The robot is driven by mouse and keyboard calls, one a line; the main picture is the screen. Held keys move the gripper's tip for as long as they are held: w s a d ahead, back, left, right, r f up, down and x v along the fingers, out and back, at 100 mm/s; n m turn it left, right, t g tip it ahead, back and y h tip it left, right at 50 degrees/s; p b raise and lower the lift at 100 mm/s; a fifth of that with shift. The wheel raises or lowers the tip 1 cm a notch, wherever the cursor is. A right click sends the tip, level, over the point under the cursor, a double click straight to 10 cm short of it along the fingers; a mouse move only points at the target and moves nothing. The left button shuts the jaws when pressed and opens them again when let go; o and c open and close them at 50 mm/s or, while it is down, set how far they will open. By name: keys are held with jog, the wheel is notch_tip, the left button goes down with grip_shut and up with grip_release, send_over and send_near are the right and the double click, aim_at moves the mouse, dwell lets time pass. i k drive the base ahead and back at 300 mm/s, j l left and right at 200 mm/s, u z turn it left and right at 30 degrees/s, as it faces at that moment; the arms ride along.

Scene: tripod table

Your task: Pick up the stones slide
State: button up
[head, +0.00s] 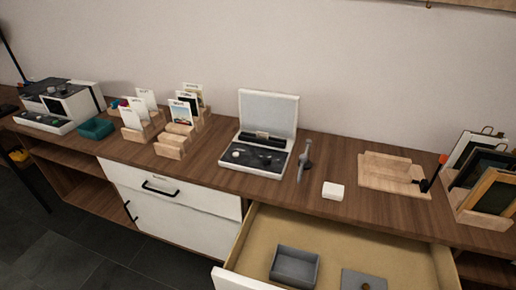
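Several white cards or slides with small pictures stand in light wooden holders on the left half of the wooden counter. One stands in the front holder (131,117), one leans behind it (148,98), and others stand in the right-hand holder (183,108). Their pictures and print are too small to read, so I cannot tell which one is the stones slide. An open white case (268,110) with a dark inner panel and small round items stands right of the holders. My gripper is not in view.
An open drawer (343,243) juts out at the front, holding a grey box (295,266) and a grey plate (363,281). A teal box (96,128) sits left.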

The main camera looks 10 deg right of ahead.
aim_at(261, 134)
jog(key=i+j+u, duration=0.45)
jog(key=i, duration=0.35)
jog(key=i+j+u, duration=0.25)
jog(key=i, duration=0.15)
